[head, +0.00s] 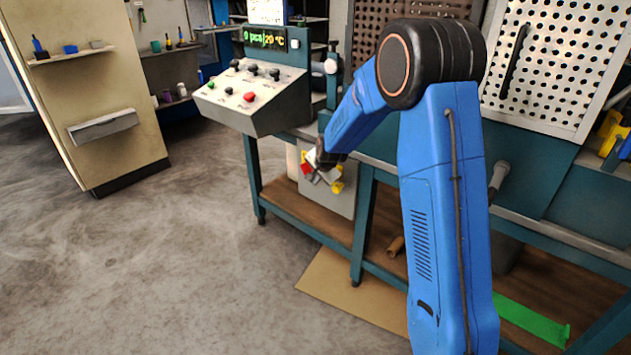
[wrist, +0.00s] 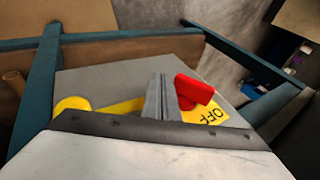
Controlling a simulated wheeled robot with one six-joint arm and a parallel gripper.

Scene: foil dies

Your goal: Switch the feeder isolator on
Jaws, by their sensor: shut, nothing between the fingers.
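The feeder isolator is a grey box (head: 343,203) under the bench, with a yellow plate (head: 338,187) and a red handle (head: 307,170). In the wrist view, the red handle (wrist: 196,90) stands just right of my fingers, near the "OFF" lettering on the yellow plate (wrist: 215,112). The grey box face (wrist: 110,82) spreads behind it. My gripper (wrist: 162,88) is shut and empty, in front of the plate beside the handle. I cannot tell whether it touches the handle. In the head view, my gripper (head: 320,170) partly hides the isolator.
A control console (head: 250,98) with knobs and a red button stands above and left of the isolator. The bench's teal legs (head: 363,225) and lower wooden shelf (head: 310,212) surround the box. A shelved cabinet (head: 95,95) stands left; open floor lies between.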

